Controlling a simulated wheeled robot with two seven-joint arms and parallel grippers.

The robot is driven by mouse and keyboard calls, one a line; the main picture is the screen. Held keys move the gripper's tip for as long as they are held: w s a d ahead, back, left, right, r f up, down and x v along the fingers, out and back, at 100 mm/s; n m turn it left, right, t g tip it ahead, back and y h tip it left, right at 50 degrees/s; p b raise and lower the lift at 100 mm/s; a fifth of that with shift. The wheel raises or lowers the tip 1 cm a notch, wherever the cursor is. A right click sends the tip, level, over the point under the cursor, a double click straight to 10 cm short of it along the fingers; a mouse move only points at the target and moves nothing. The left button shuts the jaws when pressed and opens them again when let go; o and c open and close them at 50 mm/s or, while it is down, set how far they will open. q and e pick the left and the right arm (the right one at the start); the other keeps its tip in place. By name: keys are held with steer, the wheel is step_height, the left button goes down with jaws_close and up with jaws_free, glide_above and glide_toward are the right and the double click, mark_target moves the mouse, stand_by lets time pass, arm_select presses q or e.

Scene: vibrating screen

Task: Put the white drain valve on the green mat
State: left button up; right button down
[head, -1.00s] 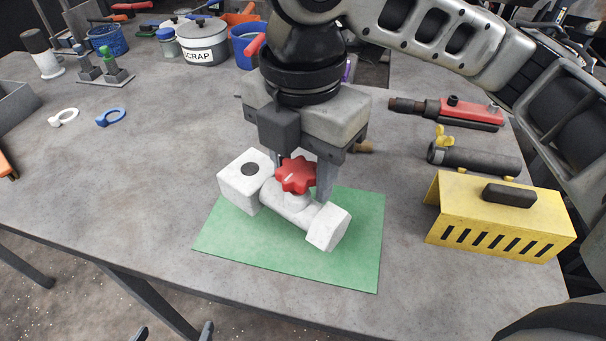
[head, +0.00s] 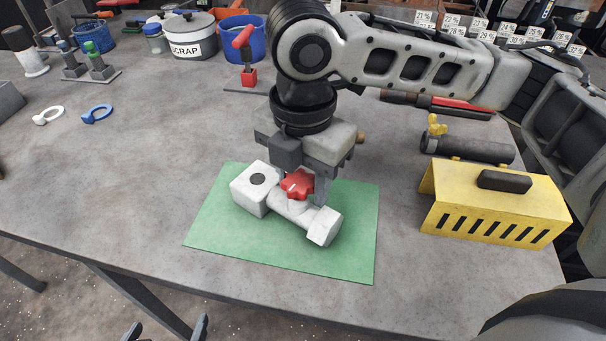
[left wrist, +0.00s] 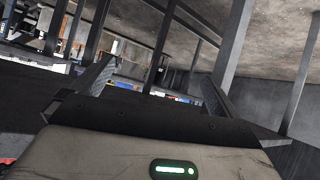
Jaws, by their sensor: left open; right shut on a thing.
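The white drain valve (head: 284,208) has a square block at its left end, a smaller block at its right end and a red star-shaped knob (head: 297,185). It lies over the green mat (head: 345,255); whether its underside touches the mat I cannot tell. My right gripper (head: 303,192) points down and is shut on the valve around the knob, which hides part of the grip. My left gripper (head: 166,328) is at the bottom edge of the head view, below the table's front edge, open and empty. Its spread fingers also show in the left wrist view (left wrist: 158,75).
A yellow slotted cover (head: 495,205) and a dark cylinder (head: 465,148) lie right of the mat. A scrap pot (head: 190,40), a blue bin (head: 243,45) and a red-handled tool (head: 246,65) are behind.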

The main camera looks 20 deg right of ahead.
steer(key=c, duration=0.8)
jaws_free()
steer(key=shift+f, duration=0.1)
steer(key=shift+o, duration=0.2)
step_height(320, 180, up, 12)
steer(key=p, duration=0.1)
steer(key=shift+r+p, duration=0.2)
steer(key=shift+p, duration=0.2)
